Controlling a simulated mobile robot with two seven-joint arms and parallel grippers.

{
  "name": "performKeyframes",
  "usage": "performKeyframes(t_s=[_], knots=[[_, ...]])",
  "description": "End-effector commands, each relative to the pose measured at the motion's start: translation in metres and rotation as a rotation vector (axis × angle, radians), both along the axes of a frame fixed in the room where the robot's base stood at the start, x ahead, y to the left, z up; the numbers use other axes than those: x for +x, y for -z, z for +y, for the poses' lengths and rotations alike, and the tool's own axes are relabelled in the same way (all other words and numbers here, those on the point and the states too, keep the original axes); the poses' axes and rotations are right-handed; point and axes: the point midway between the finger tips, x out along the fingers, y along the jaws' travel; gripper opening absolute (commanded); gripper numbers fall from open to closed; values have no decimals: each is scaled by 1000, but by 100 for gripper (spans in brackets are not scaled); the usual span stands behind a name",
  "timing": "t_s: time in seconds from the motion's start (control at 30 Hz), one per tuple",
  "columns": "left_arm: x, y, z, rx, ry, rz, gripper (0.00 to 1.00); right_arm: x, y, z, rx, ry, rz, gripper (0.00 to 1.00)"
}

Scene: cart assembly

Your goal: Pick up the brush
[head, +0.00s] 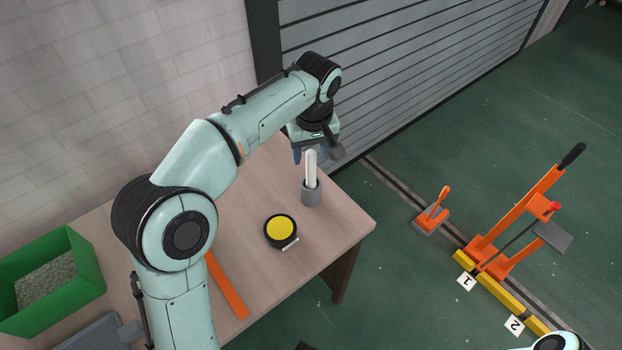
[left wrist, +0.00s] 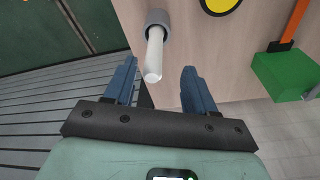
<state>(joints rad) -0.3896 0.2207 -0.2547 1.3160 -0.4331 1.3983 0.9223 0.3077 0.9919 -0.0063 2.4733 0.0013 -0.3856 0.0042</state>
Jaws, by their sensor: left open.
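A white rod-shaped piece, which I take to be the brush (head: 311,168), stands upright in a grey cup (head: 311,195) near the table's far right corner. Its lower end is hidden in the cup. In the left wrist view the brush (left wrist: 154,55) points toward my left gripper (left wrist: 160,78). The two blue fingers are open, one on each side of the brush's free end, with a gap to each. Nothing is held. In the head view the left gripper (head: 306,150) is at the brush's top. My right gripper is not in view.
The wooden table (head: 345,222) also holds a black round thing with a yellow top (head: 280,228), an orange strip (head: 227,285) and a green bin (head: 85,262) with grainy filling. An orange lever stand (head: 520,220) is on the floor at right. A wall is behind the table.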

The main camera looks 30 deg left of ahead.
Motion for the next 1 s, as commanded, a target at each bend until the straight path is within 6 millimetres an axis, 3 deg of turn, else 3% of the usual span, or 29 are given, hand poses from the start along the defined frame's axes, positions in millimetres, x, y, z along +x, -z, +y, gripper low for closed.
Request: performKeyframes(t_s=[0.1,0.33,0.6,0.9,0.93,1.0], knots=[[2,19,2,0,0,3,55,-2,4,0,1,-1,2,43],[6,34,5,0,-1,1,55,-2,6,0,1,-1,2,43],[18,71,10,0,1,3,55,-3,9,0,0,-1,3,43],[19,76,10,-1,0,-1,55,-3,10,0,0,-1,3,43],[19,76,10,-1,0,-1,52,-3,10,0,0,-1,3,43],[19,76,10,-1,0,-1,29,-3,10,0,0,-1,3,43]])
